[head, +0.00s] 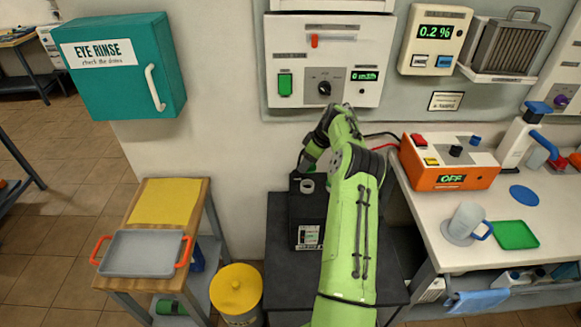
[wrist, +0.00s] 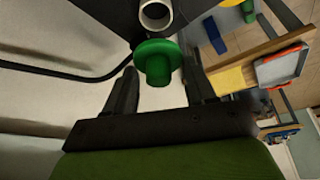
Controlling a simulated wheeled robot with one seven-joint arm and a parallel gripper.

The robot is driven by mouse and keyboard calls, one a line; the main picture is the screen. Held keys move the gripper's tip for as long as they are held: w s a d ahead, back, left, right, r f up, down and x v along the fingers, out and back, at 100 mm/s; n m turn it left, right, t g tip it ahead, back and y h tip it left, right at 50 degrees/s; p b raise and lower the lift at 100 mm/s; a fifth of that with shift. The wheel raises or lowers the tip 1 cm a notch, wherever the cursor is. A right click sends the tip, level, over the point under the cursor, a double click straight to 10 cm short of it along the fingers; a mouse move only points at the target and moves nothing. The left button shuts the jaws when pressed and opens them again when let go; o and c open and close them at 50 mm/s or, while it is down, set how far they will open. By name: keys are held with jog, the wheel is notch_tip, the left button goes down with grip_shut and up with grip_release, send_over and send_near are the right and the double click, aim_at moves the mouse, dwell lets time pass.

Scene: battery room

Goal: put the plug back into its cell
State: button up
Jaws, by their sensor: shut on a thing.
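My gripper (wrist: 160,68) is shut on the green plug (wrist: 158,60), which has a wide round flange and a narrower knob between the fingers. Just beyond the plug in the wrist view is the pale round neck of the cell (wrist: 156,14), open, on the dark battery. The plug is outside the neck; whether they touch I cannot tell. In the head view the black battery (head: 307,213) stands on a dark stand, with its grey neck (head: 307,186) on top. My gripper (head: 305,162) is just above the neck there, and the plug cannot be made out.
A wooden trolley (head: 125,268) with a grey tray (head: 144,253) and a yellow cloth (head: 163,201) stands left. A yellow-lidded bin (head: 236,290) is beside it. An orange charger (head: 448,162) and a mug (head: 466,223) sit on the right bench. Wall panels are behind my arm.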

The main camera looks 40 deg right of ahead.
notch_tip(320, 180, down, 6)
jog(key=b, duration=0.4)
jog(key=shift+f+b, duration=0.2)
jog(key=shift+b, duration=0.15)
jog(key=shift+f, duration=0.1)
dwell(1.9)
jog(key=o, duration=1.1)
jog(key=shift+r+p, duration=2.9)
jog(key=shift+r, duration=0.65)
grip_shut()
